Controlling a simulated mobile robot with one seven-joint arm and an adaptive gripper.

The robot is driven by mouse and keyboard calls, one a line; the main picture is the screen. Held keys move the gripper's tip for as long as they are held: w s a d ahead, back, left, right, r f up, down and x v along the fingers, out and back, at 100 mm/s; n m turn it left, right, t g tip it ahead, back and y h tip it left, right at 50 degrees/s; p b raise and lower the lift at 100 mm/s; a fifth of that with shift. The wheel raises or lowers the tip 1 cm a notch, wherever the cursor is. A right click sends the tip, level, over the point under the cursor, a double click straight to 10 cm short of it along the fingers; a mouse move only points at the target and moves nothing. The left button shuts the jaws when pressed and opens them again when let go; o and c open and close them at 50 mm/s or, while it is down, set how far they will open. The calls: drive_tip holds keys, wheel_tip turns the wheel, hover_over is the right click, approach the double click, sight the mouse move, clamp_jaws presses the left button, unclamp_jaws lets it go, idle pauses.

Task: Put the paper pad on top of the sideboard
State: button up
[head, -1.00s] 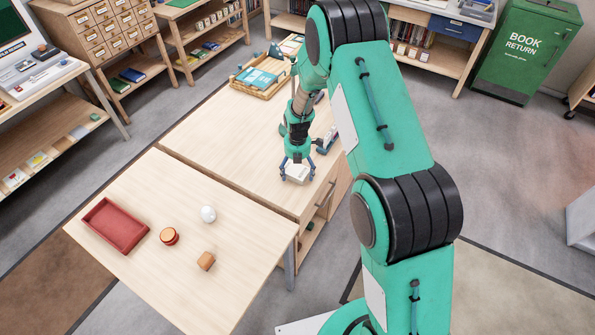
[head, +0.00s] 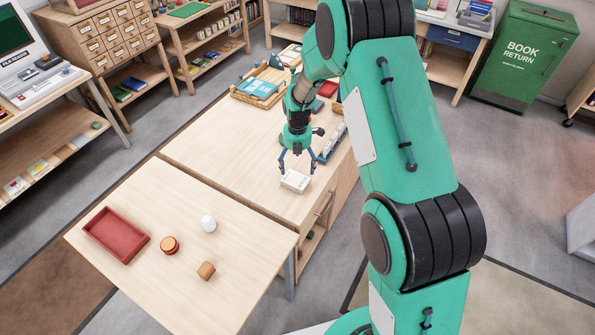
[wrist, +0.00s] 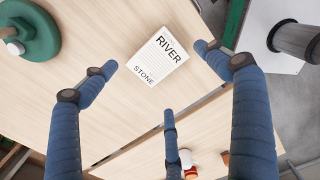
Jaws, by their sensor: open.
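The paper pad (head: 295,181) is a small white block lying flat on top of the wooden sideboard (head: 225,150), near its front right edge. In the wrist view the pad (wrist: 157,58) shows printed lines and the words RIVER and STONE, with bare wood around it. My gripper (head: 298,164) is open and empty just above and behind the pad in the head view. In the wrist view its blue fingers (wrist: 172,80) are spread wide and apart from the pad.
A wooden tray with blue items (head: 258,86) stands at the sideboard's far end. A grey rack (head: 333,140) lies right of my gripper. The adjoining table (head: 150,225) holds a red tray (head: 116,235), a white object (head: 208,223), an orange round container (head: 169,245) and a brown block (head: 206,270).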

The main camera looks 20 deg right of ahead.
drive_tip(key=shift+r, duration=1.05)
drive_tip(key=s+r+m+t, duration=0.1)
drive_tip(key=s+r+m, duration=0.3)
drive_tip(key=r, duration=0.5)
drive_tip(key=s+r+m+t, duration=0.1)
drive_tip(key=s+r+m, duration=0.35)
drive_tip(key=r, duration=0.45)
drive_tip(key=s+r+m, duration=0.3)
drive_tip(key=s+r, duration=0.2)
drive_tip(key=r, duration=0.5)
drive_tip(key=s+r+m+t, duration=0.1)
drive_tip(key=s+r+m, duration=0.2)
drive_tip(key=s, duration=0.6)
drive_tip(key=s+r+m+t, duration=0.1)
drive_tip(key=s+r+m, duration=0.3)
drive_tip(key=s+m, duration=0.3)
drive_tip(key=s+r+m+t, duration=0.1)
drive_tip(key=s+r+m, duration=0.3)
drive_tip(key=s, duration=0.7)
drive_tip(key=shift+d+m+t, duration=0.3)
drive_tip(key=shift+d+m, duration=0.05)
drive_tip(key=shift+m, duration=0.4)
drive_tip(key=shift+s, duration=0.1)
